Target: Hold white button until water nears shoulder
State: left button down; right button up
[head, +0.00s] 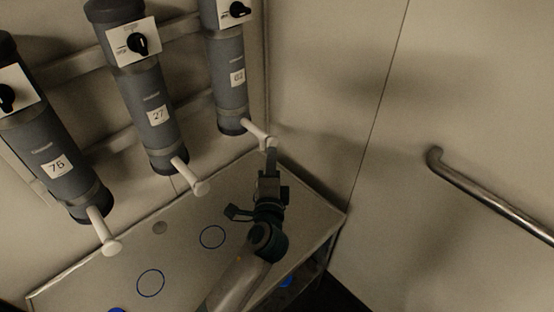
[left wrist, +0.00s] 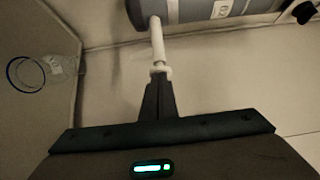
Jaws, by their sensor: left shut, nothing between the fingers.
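Three grey dispenser cylinders hang on the wall, each with a white spout ending in a round white tip. My left gripper (head: 271,152) is shut and empty, its fingertips at the white tip (head: 271,142) of the right-hand cylinder (head: 231,82). In the left wrist view, the closed fingers (left wrist: 158,85) meet the white tip (left wrist: 159,69), seeming to touch it; I cannot tell if it is pressed in. A clear vessel (left wrist: 62,66) stands beside a blue ring in that view; its water level is too faint to read. My right gripper is not in view.
Two more cylinders, marked 27 (head: 157,118) and 76 (head: 58,168), stand to the left. The bench (head: 190,235) below has blue rings (head: 151,283) and open room. A metal rail (head: 490,195) runs along the right wall.

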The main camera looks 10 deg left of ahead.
pick_arm(q)
jog(key=shift+w, duration=0.1)
jog(key=shift+w+a+r, duration=0.15)
jog(key=shift+w+a, duration=0.1)
jog(key=shift+a, duration=0.25)
jog(key=shift+w+a+r, duration=0.1)
jog(key=shift+w+a, duration=0.1)
jog(key=shift+a, duration=0.25)
jog(key=shift+a+r, duration=0.1)
jog(key=shift+a, duration=0.05)
dwell(6.8)
